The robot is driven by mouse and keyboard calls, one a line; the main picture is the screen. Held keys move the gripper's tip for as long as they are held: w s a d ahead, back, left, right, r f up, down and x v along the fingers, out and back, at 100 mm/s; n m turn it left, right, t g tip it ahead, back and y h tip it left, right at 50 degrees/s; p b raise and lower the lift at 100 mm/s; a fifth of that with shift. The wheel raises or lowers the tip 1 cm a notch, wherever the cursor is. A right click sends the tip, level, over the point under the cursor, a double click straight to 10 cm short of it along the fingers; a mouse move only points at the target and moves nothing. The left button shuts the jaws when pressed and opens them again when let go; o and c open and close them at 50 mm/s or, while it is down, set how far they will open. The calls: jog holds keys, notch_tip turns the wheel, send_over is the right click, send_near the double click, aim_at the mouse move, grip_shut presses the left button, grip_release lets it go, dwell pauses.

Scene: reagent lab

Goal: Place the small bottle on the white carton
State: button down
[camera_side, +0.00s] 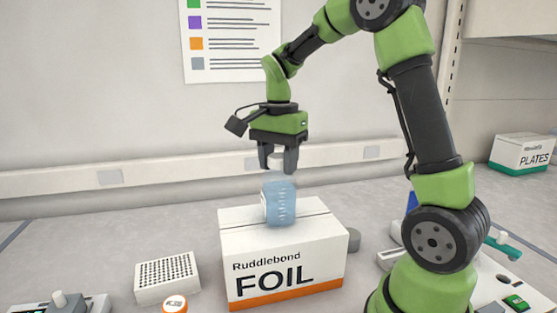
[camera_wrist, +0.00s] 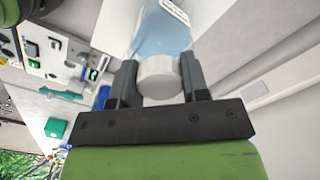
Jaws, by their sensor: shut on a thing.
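The small bottle (camera_side: 280,203) is translucent blue with a white cap and a label, and hangs upright below my gripper (camera_side: 278,168). In the wrist view the fingers (camera_wrist: 160,74) sit on either side of the cap of the bottle (camera_wrist: 162,32), shut on it. The white carton (camera_side: 283,262), marked "Ruddlebond FOIL" with an orange stripe along its bottom, stands on the bench. The bottle's base overlaps the carton's top in the side view; I cannot tell whether it touches.
A white perforated rack (camera_side: 166,278) and an orange-and-white round item (camera_side: 174,304) stand left of the carton. A device with a knob (camera_side: 60,302) is at the front left. A "PLATES" box (camera_side: 522,153) is at the far right. Open bench lies behind the rack.

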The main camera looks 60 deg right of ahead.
jog(key=shift+f, duration=0.15)
jog(key=c, duration=0.6)
grip_release()
notch_tip(320, 180, up, 12)
jog(key=s+a+f+n+t, duration=0.1)
jog(key=s+a+n+t, duration=0.1)
jog(key=s+a+n, duration=0.2)
jog(key=s+a+f+n+t+y, duration=0.1)
jog(key=s+a+f+n+t, duration=0.1)
jog(key=s+a+n, duration=0.3)
jog(key=s+a+f+n+t+y, duration=0.1)
jog(key=s+a+f+n+t, duration=0.1)
jog(key=s+a+n+t, duration=0.1)
jog(key=shift+s+a+f+n, duration=0.2)
jog(key=shift+s+a+n, duration=0.5)
jog(key=shift+n, duration=0.3)
